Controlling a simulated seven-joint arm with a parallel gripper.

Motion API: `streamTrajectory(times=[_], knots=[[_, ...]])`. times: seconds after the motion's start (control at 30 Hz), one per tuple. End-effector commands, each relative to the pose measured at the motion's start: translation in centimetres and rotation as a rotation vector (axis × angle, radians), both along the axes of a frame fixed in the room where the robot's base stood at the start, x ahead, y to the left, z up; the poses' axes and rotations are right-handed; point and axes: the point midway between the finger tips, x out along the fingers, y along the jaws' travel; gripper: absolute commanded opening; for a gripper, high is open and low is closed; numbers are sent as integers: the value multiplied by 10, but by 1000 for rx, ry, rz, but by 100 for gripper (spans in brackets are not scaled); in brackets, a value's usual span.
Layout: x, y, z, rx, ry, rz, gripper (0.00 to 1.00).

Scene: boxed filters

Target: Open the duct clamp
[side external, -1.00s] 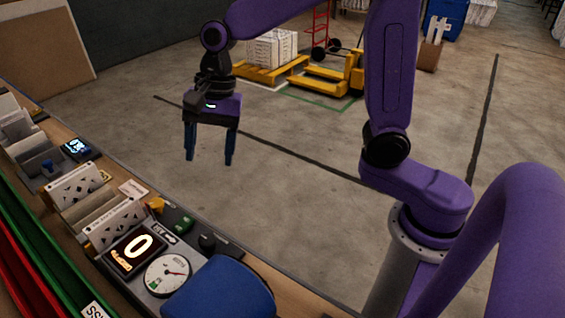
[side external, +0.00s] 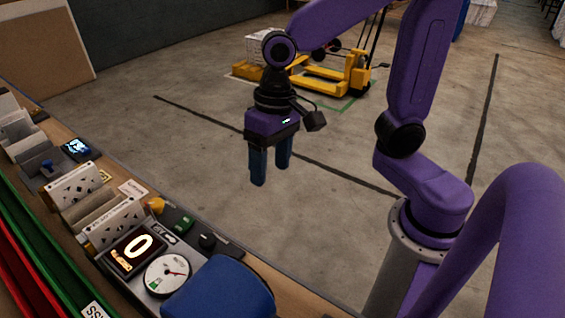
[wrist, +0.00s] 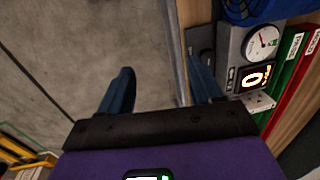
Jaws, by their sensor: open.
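My gripper (side external: 271,172) is open and empty, its two blue fingers pointing down above the floor, to the right of the bench. The fingers also show in the wrist view (wrist: 160,68), with bare floor between them. On the bench stands a grey duct unit with white perforated plates (side external: 77,185). A small blue handle (side external: 47,166) sits at its far left part. I cannot tell for sure which part is the duct clamp. My gripper touches none of these.
The bench (side external: 315,303) carries a lit display reading 0 (side external: 133,248), a dial gauge (side external: 167,276), a yellow knob (side external: 156,205), a green switch (side external: 182,224), a black knob (side external: 207,241) and a blue rounded object (side external: 220,290). A yellow pallet jack (side external: 330,80) stands behind on open floor.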

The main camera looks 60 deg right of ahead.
Motion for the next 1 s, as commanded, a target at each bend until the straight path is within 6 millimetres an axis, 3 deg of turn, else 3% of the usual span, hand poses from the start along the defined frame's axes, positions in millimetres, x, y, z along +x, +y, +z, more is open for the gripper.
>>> streamTrajectory(times=[0.33,0.87,1.0], knots=[[-18,-10,-3,-16,-21,153,64],[-18,-10,-3,-17,-21,156,64],[-9,-5,-1,-10,-11,89,64]])
